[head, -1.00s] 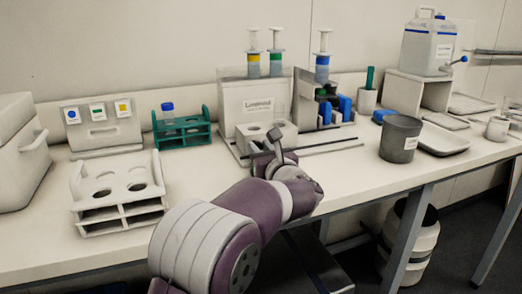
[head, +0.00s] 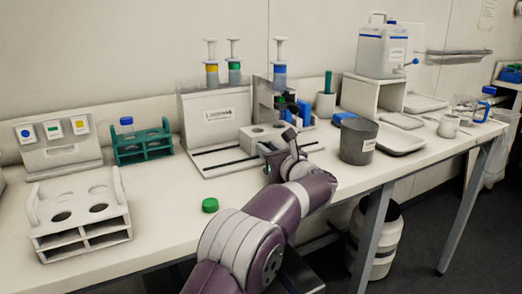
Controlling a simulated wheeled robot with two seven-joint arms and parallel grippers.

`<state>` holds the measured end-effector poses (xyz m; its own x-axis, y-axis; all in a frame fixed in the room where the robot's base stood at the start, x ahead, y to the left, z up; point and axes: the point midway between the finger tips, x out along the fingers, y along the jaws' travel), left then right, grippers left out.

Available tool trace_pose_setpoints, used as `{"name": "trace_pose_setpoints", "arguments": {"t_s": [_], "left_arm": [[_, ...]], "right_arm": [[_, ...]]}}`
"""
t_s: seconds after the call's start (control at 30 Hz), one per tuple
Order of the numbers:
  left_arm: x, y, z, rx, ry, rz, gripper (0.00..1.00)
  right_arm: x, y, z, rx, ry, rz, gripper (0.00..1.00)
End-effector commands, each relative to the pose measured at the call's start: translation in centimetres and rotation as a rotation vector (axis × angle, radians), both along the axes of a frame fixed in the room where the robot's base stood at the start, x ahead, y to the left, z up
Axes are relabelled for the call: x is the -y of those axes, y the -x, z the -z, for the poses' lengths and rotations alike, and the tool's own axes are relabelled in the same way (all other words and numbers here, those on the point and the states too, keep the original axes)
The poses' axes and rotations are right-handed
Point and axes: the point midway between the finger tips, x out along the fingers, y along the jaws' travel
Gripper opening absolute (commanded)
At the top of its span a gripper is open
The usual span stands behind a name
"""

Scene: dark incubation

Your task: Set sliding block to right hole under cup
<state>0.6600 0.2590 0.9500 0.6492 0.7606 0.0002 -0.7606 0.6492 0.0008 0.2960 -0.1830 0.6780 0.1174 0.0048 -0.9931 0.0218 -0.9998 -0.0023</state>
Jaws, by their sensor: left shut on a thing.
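The sliding block (head: 257,134) is white with round holes in its top. It sits on dark rails in front of the white dispenser (head: 208,112), toward their right part. My left gripper (head: 270,149) is at the block's front right side and shut on it; the fingers and wrist hide part of the block and the contact. My right gripper is not in view.
A white rack (head: 85,243) and a green rack (head: 143,149) stand at left. A green cap (head: 210,205) lies on the bench left of my arm. Syringes (head: 234,70) stand above the dispenser. A white tray (head: 399,140) lies right of the cup.

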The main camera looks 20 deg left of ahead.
Motion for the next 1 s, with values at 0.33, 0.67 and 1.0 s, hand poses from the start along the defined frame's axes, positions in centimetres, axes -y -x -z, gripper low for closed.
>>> {"name": "trace_pose_setpoints", "arguments": {"t_s": [0.33, 0.67, 1.0], "left_arm": [[0.0, 0.0, -0.1, 0.003, 0.0, 0.0, 0.52], [0.5, 0.4, 0.0, 0.001, 0.001, 0.002, 0.52], [7.0, 5.8, -0.1, 0.001, 0.0, 0.005, 0.52]], "right_arm": [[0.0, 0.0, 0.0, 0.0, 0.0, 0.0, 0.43], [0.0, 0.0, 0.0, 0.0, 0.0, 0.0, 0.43], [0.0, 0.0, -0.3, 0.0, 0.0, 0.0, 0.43]]}}
